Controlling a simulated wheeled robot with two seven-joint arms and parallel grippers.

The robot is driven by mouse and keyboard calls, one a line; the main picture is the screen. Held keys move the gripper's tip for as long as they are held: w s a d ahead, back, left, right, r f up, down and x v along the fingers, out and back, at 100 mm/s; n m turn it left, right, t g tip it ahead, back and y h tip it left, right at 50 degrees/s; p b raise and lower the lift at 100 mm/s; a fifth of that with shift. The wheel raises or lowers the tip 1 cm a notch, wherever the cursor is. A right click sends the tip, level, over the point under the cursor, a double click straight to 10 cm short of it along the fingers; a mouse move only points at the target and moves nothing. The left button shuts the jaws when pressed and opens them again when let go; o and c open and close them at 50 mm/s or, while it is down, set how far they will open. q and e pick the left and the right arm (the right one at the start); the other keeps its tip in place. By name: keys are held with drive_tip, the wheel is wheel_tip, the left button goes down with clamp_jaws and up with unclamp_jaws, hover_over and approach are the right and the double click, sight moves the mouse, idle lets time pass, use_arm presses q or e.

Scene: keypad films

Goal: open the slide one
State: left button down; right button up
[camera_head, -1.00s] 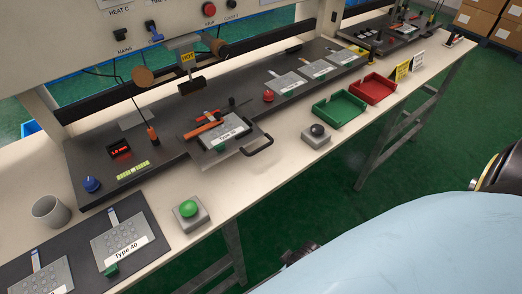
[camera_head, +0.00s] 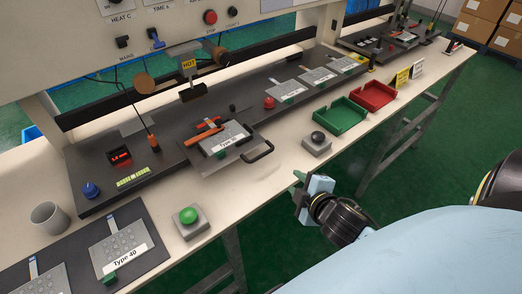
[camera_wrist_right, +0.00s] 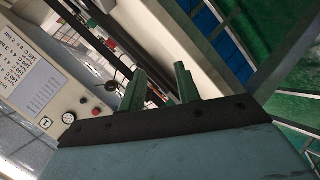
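The slide (camera_head: 212,168) is a flat grey plate at the front of the dark press bed, with a black bar handle (camera_head: 259,152) at its right front. My left gripper is not in view.
A grey box with a black button (camera_head: 317,142) stands between the handle and the green tray (camera_head: 340,117). A red tray (camera_head: 373,97) is behind that. A green button box (camera_head: 189,221) and a cup (camera_head: 49,217) are at left. A HOT-marked head (camera_head: 190,78) hangs above the bed.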

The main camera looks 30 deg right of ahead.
sight(266, 154)
drive_tip(key=w+n+t+y, duration=0.1)
drive_tip(key=w+n, duration=0.1)
drive_tip(key=w, duration=0.3)
drive_tip(key=w+n+t+y, duration=0.1)
drive_tip(key=w+n, duration=0.2)
drive_tip(key=w, duration=0.2)
drive_tip(key=w+a+f+n+t+y, duration=0.1)
drive_tip(key=w+n, duration=0.2)
drive_tip(key=w, duration=0.2)
drive_tip(key=shift+w+b, duration=0.25)
drive_tip(key=shift+b, duration=0.05)
drive_tip(key=shift+c, duration=0.2)
drive_tip(key=shift+f, duration=0.1)
clamp_jaws()
drive_tip(key=shift+s, duration=0.1)
drive_tip(key=shift+f, duration=0.1)
